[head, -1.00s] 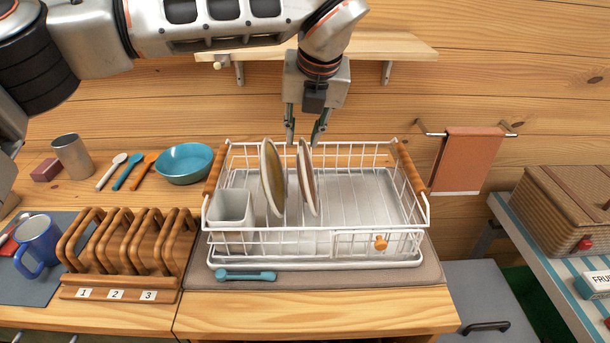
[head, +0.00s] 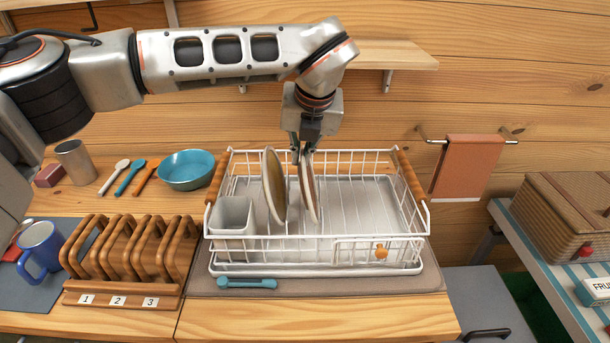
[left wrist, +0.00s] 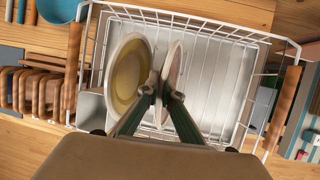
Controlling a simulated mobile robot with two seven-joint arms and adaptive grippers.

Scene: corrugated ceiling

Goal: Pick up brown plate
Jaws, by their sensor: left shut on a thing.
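Two plates stand on edge in the white wire dish rack (head: 375,243). The brown plate (head: 308,190) is the right one, with a pale rim, seen nearly edge-on; it also shows in the left wrist view (left wrist: 173,66). The other plate (head: 273,188), with a yellow-olive face and pale rim, stands just left of it and shows wider in the left wrist view (left wrist: 128,75). My left gripper (head: 302,157) points down from above and is shut on the brown plate's upper edge. Its fingertips (left wrist: 160,90) hide part of that edge. The brown plate is still in the rack.
A grey-white cup (head: 232,214) sits in the rack's left end. A wooden slotted holder (head: 130,247) numbered 1, 2, 3 stands left of the rack. A blue bowl (head: 187,169) is behind it. A wall shelf (head: 395,52) hangs behind my arm. The rack's right half is empty.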

